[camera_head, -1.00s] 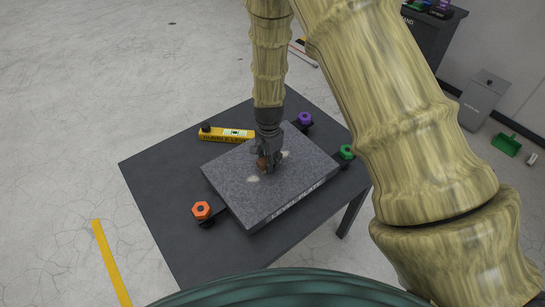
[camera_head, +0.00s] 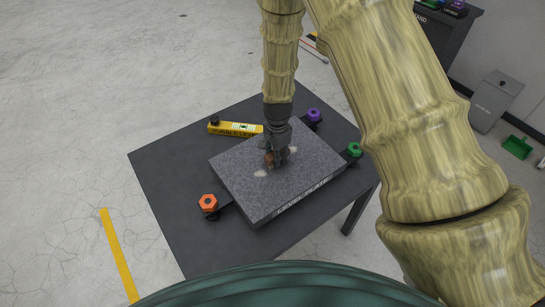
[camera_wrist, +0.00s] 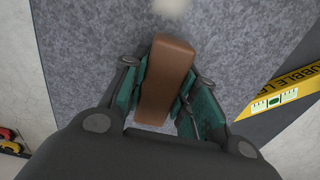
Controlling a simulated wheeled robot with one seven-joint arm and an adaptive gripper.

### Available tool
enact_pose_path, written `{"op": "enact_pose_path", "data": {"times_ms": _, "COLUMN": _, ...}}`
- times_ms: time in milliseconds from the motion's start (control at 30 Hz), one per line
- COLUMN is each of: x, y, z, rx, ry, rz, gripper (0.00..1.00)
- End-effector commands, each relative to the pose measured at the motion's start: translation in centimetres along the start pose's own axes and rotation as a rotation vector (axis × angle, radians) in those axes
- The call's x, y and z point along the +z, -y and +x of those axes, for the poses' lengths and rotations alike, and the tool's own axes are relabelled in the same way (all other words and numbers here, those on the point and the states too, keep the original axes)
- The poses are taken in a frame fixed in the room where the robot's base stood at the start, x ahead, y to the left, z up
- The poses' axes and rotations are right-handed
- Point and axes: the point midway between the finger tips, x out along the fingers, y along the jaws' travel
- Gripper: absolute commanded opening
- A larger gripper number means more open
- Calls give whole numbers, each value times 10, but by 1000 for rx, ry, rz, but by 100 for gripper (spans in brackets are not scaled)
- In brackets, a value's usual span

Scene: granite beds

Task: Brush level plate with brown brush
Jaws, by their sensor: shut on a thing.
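The level plate (camera_head: 245,180) is a speckled grey granite slab on a dark table, with pale patches on its top. One pale patch (camera_head: 261,173) lies left of my gripper and another (camera_head: 292,149) to its right. My gripper (camera_head: 276,158) points down over the middle of the plate. In the wrist view its teal-padded fingers are shut on the brown brush (camera_wrist: 166,80), a plain brown block. The brush is at or just above the plate surface; contact cannot be told. Its underside is hidden. A pale patch (camera_wrist: 170,5) shows at the wrist view's top edge.
A yellow bubble level (camera_head: 235,128) lies behind the plate on the table (camera_head: 165,185). Orange (camera_head: 208,202), green (camera_head: 354,149) and purple (camera_head: 313,114) knobs stand around the plate. A dark stand is at the upper right, with a grey bin (camera_head: 496,100) and green dustpan (camera_head: 517,147) on the floor.

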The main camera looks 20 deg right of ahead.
Motion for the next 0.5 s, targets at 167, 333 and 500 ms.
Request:
{"op": "enact_pose_path", "data": {"times_ms": 167, "x": -12, "y": 0, "z": 1, "rx": 0, "ry": 1, "rz": 2, "gripper": 2}}
{"op": "enact_pose_path", "data": {"times_ms": 333, "x": -22, "y": 0, "z": 2, "rx": 0, "ry": 0, "rz": 1, "gripper": 2}}
{"op": "enact_pose_path", "data": {"times_ms": 500, "x": -20, "y": 0, "z": 2, "rx": 1, "ry": 0, "rz": 0, "gripper": 2}}
